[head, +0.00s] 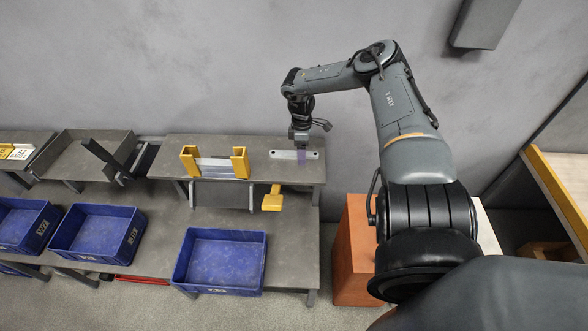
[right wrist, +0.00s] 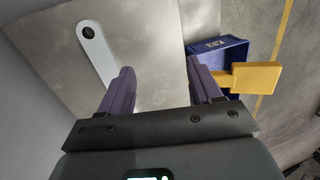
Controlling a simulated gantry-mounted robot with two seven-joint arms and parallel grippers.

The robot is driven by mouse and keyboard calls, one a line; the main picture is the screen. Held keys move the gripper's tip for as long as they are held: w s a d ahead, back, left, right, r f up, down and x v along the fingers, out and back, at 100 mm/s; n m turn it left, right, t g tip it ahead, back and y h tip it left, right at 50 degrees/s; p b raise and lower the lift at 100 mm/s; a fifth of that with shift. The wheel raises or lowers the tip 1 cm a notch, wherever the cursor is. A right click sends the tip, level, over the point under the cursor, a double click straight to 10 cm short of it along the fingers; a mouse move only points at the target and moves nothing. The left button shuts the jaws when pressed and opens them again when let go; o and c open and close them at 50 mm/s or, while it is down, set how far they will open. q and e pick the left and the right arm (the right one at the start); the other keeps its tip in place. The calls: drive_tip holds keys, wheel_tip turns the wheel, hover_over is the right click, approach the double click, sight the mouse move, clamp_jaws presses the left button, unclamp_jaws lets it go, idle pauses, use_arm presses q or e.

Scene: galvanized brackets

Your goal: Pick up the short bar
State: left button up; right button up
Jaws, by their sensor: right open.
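The short bar (head: 281,155), pale metal with rounded ends and a hole near each end, lies flat on the upper grey shelf. My right gripper (head: 304,160) is above the shelf and hides part of the bar in the head view. Its two purple fingers (right wrist: 160,80) are spread with nothing between them. My left gripper is not in view.
A yellow holder (head: 241,162) with metal strips stands left of the bar. A yellow block (head: 272,199) juts out at the shelf's front edge. Blue bins (head: 220,289) stand on the lower shelf. An orange box (head: 354,260) is at the right.

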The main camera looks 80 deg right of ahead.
drive_tip(key=w+d+r+h+b, duration=0.2)
drive_tip(key=w+d+r+b, duration=0.15)
drive_tip(key=d, duration=0.25)
drive_tip(key=b, duration=0.3)
hover_over(295, 153)
drive_tip(key=shift+t, duration=0.4)
wheel_tip(295, 153, down, 5)
drive_tip(key=f, duration=0.1)
drive_tip(key=f+b, duration=0.1)
drive_tip(key=f, duration=0.2)
drive_tip(key=shift+s+f+b, duration=0.3)
drive_tip(key=shift+b, duration=0.05)
drive_tip(key=shift+f, duration=0.3)
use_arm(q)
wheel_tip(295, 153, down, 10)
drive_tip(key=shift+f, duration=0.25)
use_arm(e)
drive_tip(key=shift+w, duration=0.1)
drive_tip(key=shift+c, duration=0.3)
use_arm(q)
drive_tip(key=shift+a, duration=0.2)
use_arm(e)
clamp_jaws()
